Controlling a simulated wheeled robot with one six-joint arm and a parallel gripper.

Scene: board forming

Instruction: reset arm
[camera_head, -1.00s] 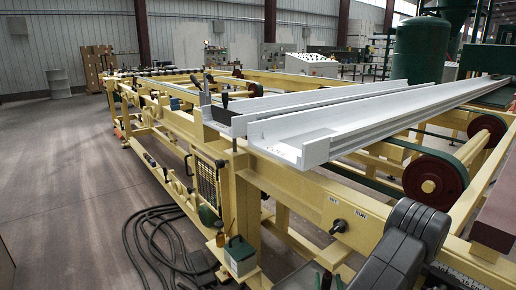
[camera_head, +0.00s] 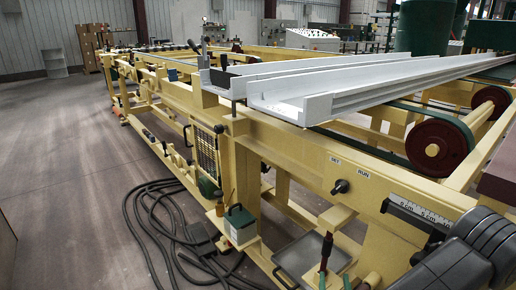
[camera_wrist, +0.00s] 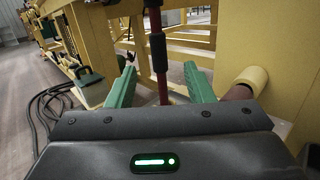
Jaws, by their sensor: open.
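My gripper (camera_wrist: 160,78) shows in the wrist view with its two green fingers spread apart. An upright rod, red below with a dark sleeve (camera_wrist: 157,52) above, stands in line with the gap between them. The fingers do not appear to be closed on it; its distance from them is unclear.
A yellow machine frame (camera_head: 290,140) carries long white channels (camera_head: 300,112). A SET/RUN knob (camera_head: 340,187), a grey tray (camera_head: 312,257) and a green box (camera_head: 240,225) are on its near side. Black hose (camera_head: 160,225) lies on the floor. Open floor (camera_head: 60,180) is at left.

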